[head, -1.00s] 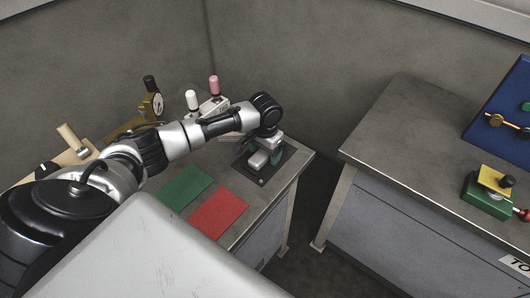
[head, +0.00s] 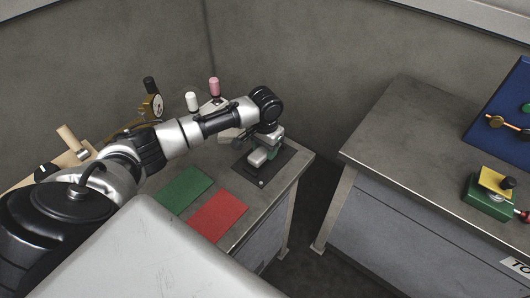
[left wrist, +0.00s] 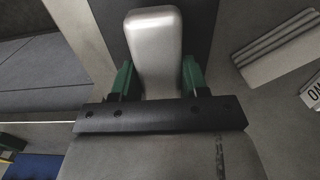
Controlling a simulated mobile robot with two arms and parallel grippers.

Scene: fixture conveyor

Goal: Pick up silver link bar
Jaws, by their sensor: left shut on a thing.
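The silver link bar (head: 258,158) is a light grey, rounded bar over the dark plate (head: 262,178) at the right end of the near bench in the head view. In the left wrist view the silver link bar (left wrist: 153,40) stands between the two green fingers of my left gripper (left wrist: 156,78). The fingers are shut on it from both sides. In the head view my left gripper (head: 269,148) comes down from above, and its wrist partly hides the fingers. A small gap under the bar is hard to judge. My right gripper is not in view.
A green mat (head: 184,190) and a red mat (head: 218,215) lie on the bench (head: 240,240) in front. White (head: 192,102) and pink (head: 214,87) handles and a brass gauge (head: 152,106) stand behind my arm. A floor gap separates the second bench (head: 390,135) at right.

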